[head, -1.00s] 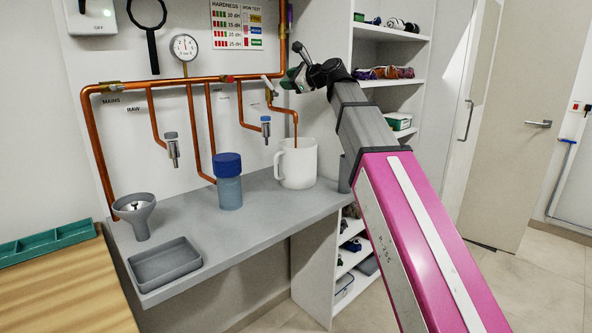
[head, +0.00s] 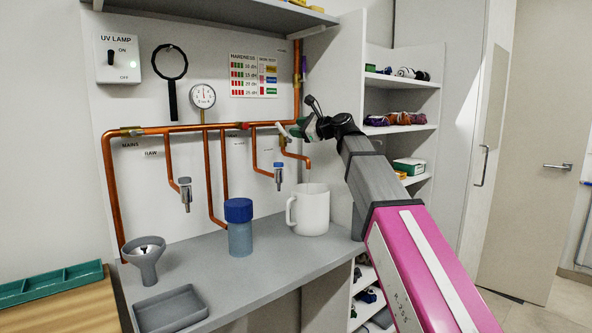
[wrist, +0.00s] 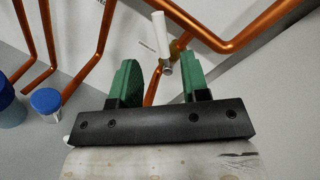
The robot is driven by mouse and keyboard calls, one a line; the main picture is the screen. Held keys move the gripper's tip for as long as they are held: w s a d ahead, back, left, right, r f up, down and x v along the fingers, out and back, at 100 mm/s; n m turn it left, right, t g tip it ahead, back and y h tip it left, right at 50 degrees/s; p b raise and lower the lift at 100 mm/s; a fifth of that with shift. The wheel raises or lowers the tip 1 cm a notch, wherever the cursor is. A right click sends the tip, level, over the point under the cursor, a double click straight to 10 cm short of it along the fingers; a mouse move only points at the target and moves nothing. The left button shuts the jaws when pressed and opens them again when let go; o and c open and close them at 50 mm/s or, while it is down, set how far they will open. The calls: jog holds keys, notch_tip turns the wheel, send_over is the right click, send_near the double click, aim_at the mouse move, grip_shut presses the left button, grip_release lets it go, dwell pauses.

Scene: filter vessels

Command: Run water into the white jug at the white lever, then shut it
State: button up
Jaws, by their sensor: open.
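The white jug (head: 314,212) stands upright on the grey worktop with its handle to the left, below the end of a bent copper outlet (head: 307,163). I see no water at the outlet; the jug's inside is hidden. The white lever (head: 283,130) sits on the copper pipe above and left of the jug, slanted. In the wrist view the white lever (wrist: 161,36) lies just beyond my open green fingertips, roughly between them. My gripper (head: 299,128) is close to the lever's right side; I cannot tell whether they touch. The jug is not visible in the wrist view.
A blue-capped vessel (head: 239,228) stands left of the jug. A grey funnel (head: 145,258) and a grey tray (head: 170,308) are at the left. Shelves (head: 402,130) stand at the right.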

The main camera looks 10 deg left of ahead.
aim_at(282, 128)
jog(key=shift+y, duration=0.4)
jog(key=x, duration=0.8)
jog(key=shift+w+a+f, duration=0.25)
jog(key=shift+a, duration=0.1)
grip_shut()
